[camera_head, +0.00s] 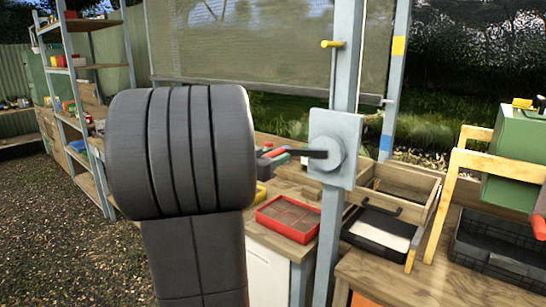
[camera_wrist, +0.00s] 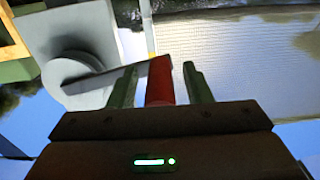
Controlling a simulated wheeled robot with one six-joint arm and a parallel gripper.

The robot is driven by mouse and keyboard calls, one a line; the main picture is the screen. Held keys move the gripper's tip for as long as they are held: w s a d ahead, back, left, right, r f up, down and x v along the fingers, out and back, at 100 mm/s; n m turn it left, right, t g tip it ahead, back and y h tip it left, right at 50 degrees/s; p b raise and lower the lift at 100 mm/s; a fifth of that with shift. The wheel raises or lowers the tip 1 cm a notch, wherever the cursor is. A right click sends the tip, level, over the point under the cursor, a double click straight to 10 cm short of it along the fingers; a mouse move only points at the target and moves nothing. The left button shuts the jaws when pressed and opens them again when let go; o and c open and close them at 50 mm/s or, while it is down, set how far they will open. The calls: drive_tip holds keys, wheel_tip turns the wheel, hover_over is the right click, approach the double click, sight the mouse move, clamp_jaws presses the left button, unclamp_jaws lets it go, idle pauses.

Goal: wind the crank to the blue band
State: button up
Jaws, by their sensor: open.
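The crank has a grey housing (camera_head: 335,148) on a post, with a dark arm (camera_head: 305,153) pointing left in the head view. Its red grip (camera_wrist: 160,82) stands between the fingers of my gripper (camera_wrist: 160,70) in the wrist view. The fingers are open, one on each side, with gaps to the grip. The blue band (camera_head: 386,142) is low on the right-hand post, below a yellow band (camera_head: 398,46). The mesh screen (camera_head: 240,40) hangs with its bottom bar (camera_head: 374,99) between those two bands. My own arm hides most of the gripper in the head view.
A yellow peg (camera_head: 331,44) sticks out of the crank post above the housing. Below are a red tray (camera_head: 288,220) and a wooden box (camera_head: 405,187) on benches. A wooden frame (camera_head: 455,185) and green case (camera_head: 515,160) stand right. Shelving (camera_head: 88,66) is at left.

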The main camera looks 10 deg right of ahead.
clamp_jaws()
drive_tip(key=shift+w+r+m+p, duration=0.1)
drive_tip(key=shift+r+m+p, duration=0.7)
drive_tip(key=shift+r+p, duration=0.25)
drive_tip(key=r+m+p, duration=0.1)
drive_tip(key=r, duration=0.1)
drive_tip(key=r+m+p, duration=0.1)
drive_tip(key=r+m, duration=0.1)
drive_tip(key=s+r+m+p, duration=0.1)
drive_tip(key=r+m, duration=0.1)
drive_tip(key=shift+d+p, duration=0.3)
drive_tip(key=shift+p, duration=0.1)
drive_tip(key=s+d+r+m+p, duration=0.2)
drive_tip(key=s+d+r+m, duration=0.1)
drive_tip(key=r+m, duration=0.2)
drive_tip(key=shift+s+r+m, duration=0.15)
drive_tip(key=shift+s+m, duration=0.15)
drive_tip(key=shift+m, duration=0.6)
